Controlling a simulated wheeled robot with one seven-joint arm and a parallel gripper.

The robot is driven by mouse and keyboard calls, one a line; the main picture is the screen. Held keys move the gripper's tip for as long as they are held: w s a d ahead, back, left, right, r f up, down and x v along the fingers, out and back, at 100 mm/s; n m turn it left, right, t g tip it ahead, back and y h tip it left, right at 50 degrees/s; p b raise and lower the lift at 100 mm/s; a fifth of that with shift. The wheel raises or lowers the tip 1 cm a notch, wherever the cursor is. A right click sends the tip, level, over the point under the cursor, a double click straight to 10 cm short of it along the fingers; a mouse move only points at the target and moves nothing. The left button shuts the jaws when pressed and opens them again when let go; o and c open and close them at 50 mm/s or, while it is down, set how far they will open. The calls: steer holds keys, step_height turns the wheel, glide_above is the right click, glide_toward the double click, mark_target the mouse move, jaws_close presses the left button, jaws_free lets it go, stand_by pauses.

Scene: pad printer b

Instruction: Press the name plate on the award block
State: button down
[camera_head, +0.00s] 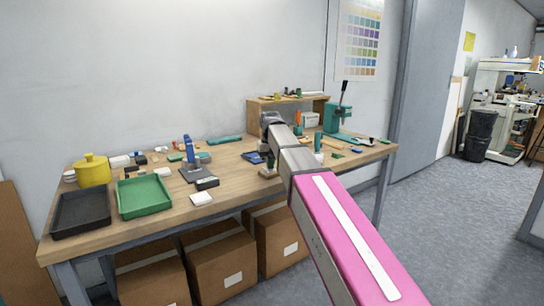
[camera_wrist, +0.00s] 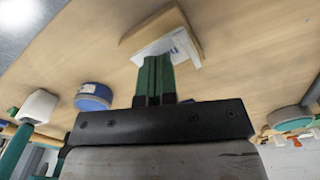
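The award block, a small tan wooden block (camera_wrist: 134,31), lies on the table at the top middle of the wrist view. In the head view the block (camera_head: 267,174) sits below the end of my arm. A white name plate with a blue mark (camera_wrist: 182,44) lies against the block's face. My gripper (camera_wrist: 155,62) has green fingers held side by side, with no clear gap between them. Their tips are at the plate and cover part of it; I cannot tell whether they touch or press it. The gripper (camera_head: 270,163) also shows in the head view, partly hidden by my arm.
The wooden table (camera_head: 237,190) holds a green tray (camera_head: 144,211), a black tray (camera_head: 80,230), a yellow pot (camera_head: 93,170) and a teal press (camera_head: 335,118). A round blue-lidded container (camera_wrist: 94,96) lies left of my gripper. A wooden shelf (camera_head: 290,101) stands behind.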

steer(key=shift+f, duration=0.4)
stand_by(1.0)
steer(key=shift+r, duration=0.1)
steer(key=shift+r, duration=2.45)
